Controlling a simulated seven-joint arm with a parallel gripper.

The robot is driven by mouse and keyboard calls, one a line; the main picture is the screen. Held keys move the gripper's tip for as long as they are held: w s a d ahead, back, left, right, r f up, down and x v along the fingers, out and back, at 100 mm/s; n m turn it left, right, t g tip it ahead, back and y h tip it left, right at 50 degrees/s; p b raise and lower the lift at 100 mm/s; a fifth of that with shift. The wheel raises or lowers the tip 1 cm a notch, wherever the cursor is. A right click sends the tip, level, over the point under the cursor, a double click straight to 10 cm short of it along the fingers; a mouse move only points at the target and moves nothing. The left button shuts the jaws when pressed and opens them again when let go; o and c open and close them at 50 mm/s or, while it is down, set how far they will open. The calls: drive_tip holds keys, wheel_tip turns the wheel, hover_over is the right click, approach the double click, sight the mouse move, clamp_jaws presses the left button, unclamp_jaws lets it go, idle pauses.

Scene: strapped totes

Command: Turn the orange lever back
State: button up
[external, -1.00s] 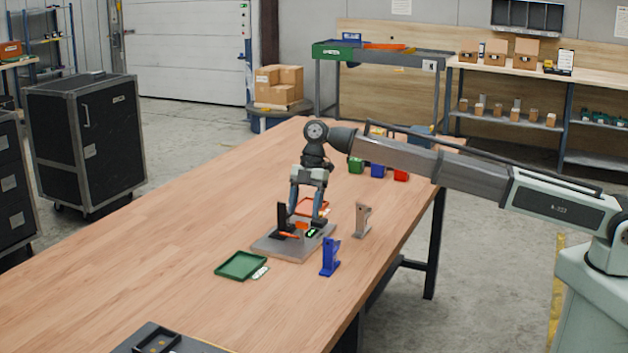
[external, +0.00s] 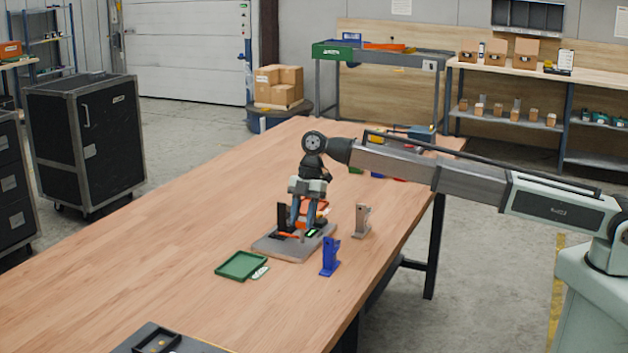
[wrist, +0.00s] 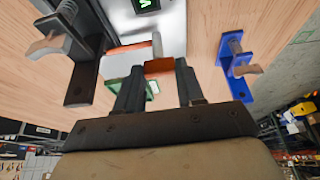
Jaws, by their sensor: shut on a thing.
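My gripper (external: 302,232) points down over a grey base plate (external: 275,250) on the wooden table. Its fingers are drawn together, and in the wrist view the gripper (wrist: 160,75) is shut on the orange lever (wrist: 160,67), seen between the fingertips.
A blue bracket (external: 329,257) and a grey bracket (external: 361,220) stand to the right of the plate. A green tray (external: 241,265) lies to its front left. Coloured bins (external: 378,174) are partly hidden behind my arm.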

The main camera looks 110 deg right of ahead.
clamp_jaws()
drive_tip(key=shift+n, duration=0.3)
drive_tip(key=n+g, duration=0.1)
drive_tip(key=n, duration=0.1)
drive_tip(key=n+g+y, duration=0.1)
drive_tip(key=n, duration=0.2)
drive_tip(key=shift+w+d+n, duration=0.15)
drive_tip(key=shift+w+n, duration=0.05)
drive_tip(key=shift+n, duration=0.1)
drive_tip(key=n+g, duration=0.2)
drive_tip(key=n, duration=0.3)
drive_tip(key=shift+n, duration=0.3)
idle(0.5)
drive_tip(key=o, duration=0.6)
unclamp_jaws()
drive_tip(key=shift+o, duration=0.2)
